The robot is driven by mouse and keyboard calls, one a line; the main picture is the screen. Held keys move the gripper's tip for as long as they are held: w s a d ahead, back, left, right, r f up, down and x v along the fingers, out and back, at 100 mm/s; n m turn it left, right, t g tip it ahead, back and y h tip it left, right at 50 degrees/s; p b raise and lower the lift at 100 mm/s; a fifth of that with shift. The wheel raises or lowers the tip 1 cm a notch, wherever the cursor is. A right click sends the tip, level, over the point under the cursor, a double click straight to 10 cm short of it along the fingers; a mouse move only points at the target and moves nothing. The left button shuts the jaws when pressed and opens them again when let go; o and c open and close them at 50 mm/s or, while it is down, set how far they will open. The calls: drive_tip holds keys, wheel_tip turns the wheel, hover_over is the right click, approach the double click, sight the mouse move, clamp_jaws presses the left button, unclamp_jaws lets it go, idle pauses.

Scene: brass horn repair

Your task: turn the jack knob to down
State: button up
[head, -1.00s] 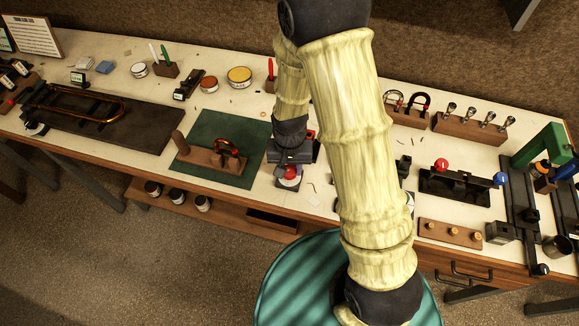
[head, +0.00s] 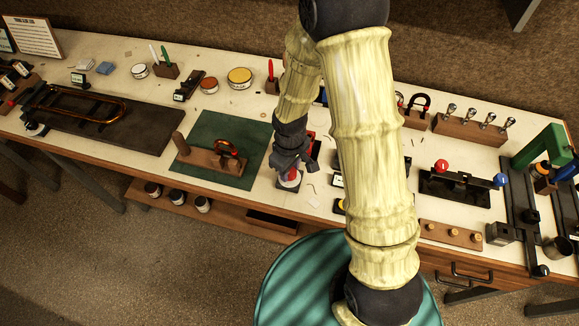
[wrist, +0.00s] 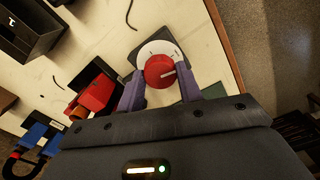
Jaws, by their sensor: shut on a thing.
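The jack knob (wrist: 158,72) is a round red knob with a white pointer line on a white dial (wrist: 149,49) over a dark base. In the wrist view the pointer line points right. The dial carries dark marks too small to read. My gripper (wrist: 162,76) has one finger on each side of the knob and is shut on it. In the head view my gripper (head: 291,171) comes down from above onto the knob, hiding much of it; the white dial (head: 289,182) shows below.
A red device (wrist: 93,94) stands close beside my left finger in the wrist view. A green mat (head: 205,135) with a wooden stand lies left of the knob in the head view. The bench's front edge (wrist: 219,39) is near.

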drive_tip(key=shift+w+n, duration=0.1)
drive_tip(key=shift+n, duration=1.1)
drive_tip(key=shift+a, duration=0.1)
drive_tip(key=o, duration=1)
drive_tip(key=shift+r, duration=0.1)
wheel_tip(320, 180, up, 17)
drive_tip(key=shift+r+p, duration=0.15)
drive_tip(key=shift+p, duration=0.15)
